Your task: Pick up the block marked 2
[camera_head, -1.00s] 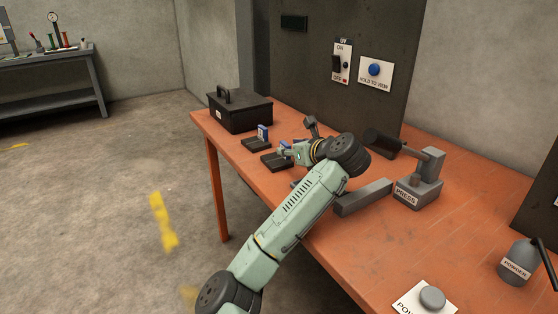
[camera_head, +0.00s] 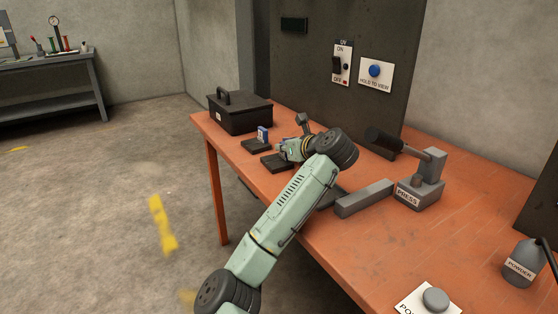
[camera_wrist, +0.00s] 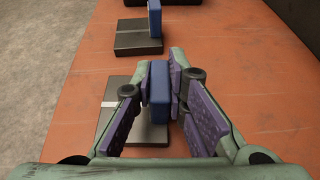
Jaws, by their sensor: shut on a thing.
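A blue block (camera_wrist: 159,92) stands upright between the purple-padded fingers of my gripper (camera_wrist: 160,82) in the wrist view. My gripper is shut on it, above or at a dark stand (camera_wrist: 152,136) with a pale stripe. In the head view my gripper (camera_head: 287,150) is at that stand (camera_head: 271,162) and hides the block. A second blue block (camera_head: 262,134) stands on another dark stand (camera_head: 256,146) farther back, also seen in the wrist view (camera_wrist: 154,18). No number is readable on the held block.
A black lidded box (camera_head: 240,113) stands at the table's back left. A grey bar (camera_head: 364,198) and the press (camera_head: 421,185) are right of my arm. A powder bottle (camera_head: 522,262) is at the far right. The orange table (camera_head: 440,240) is clear in front of the press.

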